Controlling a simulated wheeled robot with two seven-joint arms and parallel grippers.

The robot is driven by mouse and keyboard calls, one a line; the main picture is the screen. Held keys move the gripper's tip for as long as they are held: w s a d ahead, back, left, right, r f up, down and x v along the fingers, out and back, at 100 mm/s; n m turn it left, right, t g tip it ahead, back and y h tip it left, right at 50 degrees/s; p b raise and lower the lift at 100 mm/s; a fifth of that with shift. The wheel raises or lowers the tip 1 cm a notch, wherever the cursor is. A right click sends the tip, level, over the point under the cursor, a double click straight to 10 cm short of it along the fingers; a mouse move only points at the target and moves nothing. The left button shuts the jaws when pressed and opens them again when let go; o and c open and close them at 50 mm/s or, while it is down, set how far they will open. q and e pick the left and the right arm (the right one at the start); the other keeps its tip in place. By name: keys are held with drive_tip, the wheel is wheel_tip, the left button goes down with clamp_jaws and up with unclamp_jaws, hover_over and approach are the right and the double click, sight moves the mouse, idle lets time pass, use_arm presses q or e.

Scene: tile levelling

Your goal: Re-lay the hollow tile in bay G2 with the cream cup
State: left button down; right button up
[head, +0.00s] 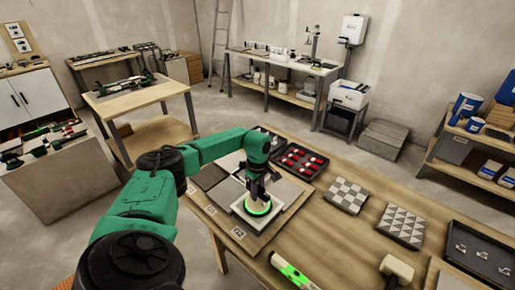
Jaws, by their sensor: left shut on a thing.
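My left gripper (257,188) reaches over the front of the wooden table and is shut on the upper part of a suction cup. The cup (257,209) has a glowing green ring around its base and stands on a pale square tile (274,221). The tile is at the bay labelled G2 (238,233). Whether the tile is lifted or lying in the bay I cannot tell. My gripper hides the cup's top, so its body colour is unclear. My right gripper is not in view.
The G1 label (211,209) is left of G2, with a dark tile (211,176) behind. A tray of red pieces (310,170), patterned tiles (347,196) (400,226) and a black tray (480,254) lie rightward. A green-lit tool (290,271) and cream block (397,268) are in front.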

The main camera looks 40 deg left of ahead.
use_arm(q)
drive_tip(key=shift+f, duration=0.1)
drive_tip(key=shift+a+f+b, duration=0.1)
drive_tip(key=shift+f+b, duration=0.35)
drive_tip(key=shift+b, duration=0.15)
drive_tip(key=shift+a+f+b, duration=0.1)
drive_tip(key=shift+f+b, duration=1)
drive_tip(key=shift+f, duration=0.1)
drive_tip(key=shift+f+b, duration=0.75)
drive_tip(key=shift+f, duration=0.05)
idle(0.4)
drive_tip(key=c, duration=0.6)
unclamp_jaws()
drive_tip(key=shift+s, duration=0.1)
